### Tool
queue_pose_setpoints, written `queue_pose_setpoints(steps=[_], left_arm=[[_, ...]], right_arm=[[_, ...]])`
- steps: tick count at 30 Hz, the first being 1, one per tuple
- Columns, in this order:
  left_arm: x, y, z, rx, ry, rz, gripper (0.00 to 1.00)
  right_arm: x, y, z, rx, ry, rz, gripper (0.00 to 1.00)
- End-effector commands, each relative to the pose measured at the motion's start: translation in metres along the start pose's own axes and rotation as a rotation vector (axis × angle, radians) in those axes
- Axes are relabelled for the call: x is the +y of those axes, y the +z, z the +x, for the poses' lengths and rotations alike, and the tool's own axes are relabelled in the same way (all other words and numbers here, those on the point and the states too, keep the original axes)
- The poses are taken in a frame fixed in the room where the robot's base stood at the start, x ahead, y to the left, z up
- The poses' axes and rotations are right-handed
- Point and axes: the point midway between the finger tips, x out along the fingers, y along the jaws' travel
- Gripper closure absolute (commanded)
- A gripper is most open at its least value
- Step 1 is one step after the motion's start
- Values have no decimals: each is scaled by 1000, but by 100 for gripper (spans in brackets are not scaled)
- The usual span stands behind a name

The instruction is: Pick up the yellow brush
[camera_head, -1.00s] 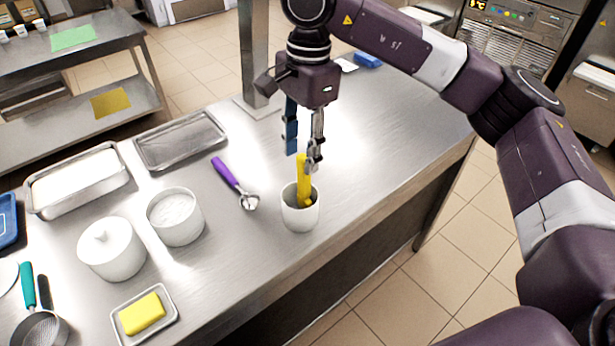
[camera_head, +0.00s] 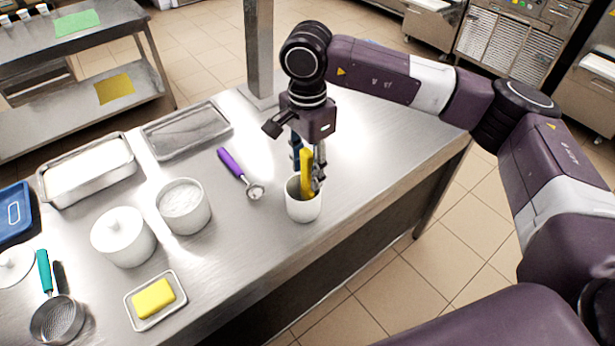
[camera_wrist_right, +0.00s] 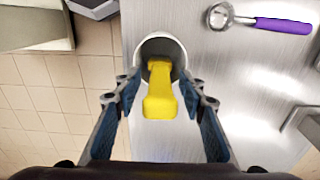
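The yellow brush (camera_head: 307,172) stands in a white cup (camera_head: 303,207) near the front edge of the steel table, its handle sticking up. My right gripper (camera_head: 308,172) points down over the cup, with its fingers around the handle at cup-rim height. In the right wrist view, the yellow handle (camera_wrist_right: 160,98) lies between the two open fingers (camera_wrist_right: 160,115), with gaps on both sides. The brush's lower end is hidden inside the cup (camera_wrist_right: 158,45). My left gripper is not in view.
A purple-handled scoop (camera_head: 240,172) lies left of the cup. Two white pots (camera_head: 183,206), a butter dish (camera_head: 157,300), a sieve (camera_head: 57,320) and metal trays (camera_head: 185,130) fill the table's left. A steel post (camera_head: 259,50) rises behind. The table's right side is mostly clear.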

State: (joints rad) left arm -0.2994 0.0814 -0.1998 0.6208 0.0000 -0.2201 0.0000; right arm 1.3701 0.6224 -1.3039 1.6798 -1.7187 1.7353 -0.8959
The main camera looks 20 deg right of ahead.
Motion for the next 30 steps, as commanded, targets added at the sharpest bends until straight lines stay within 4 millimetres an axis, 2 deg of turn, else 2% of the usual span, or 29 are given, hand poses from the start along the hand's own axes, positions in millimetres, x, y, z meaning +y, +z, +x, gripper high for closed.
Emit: queue_pose_setpoints(steps=[1, 9, 11, 23, 30], left_arm=[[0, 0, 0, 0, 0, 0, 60], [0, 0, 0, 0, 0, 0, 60], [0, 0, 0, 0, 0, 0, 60], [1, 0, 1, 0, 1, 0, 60], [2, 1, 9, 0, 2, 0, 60]], right_arm=[[0, 0, 0, 0, 0, 0, 66], [0, 0, -1, -1, 0, 0, 95], [0, 0, -1, -1, 0, 0, 100], [-1, 0, -3, -1, -2, 0, 100], [-2, 0, -26, -1, -5, 0, 100]])
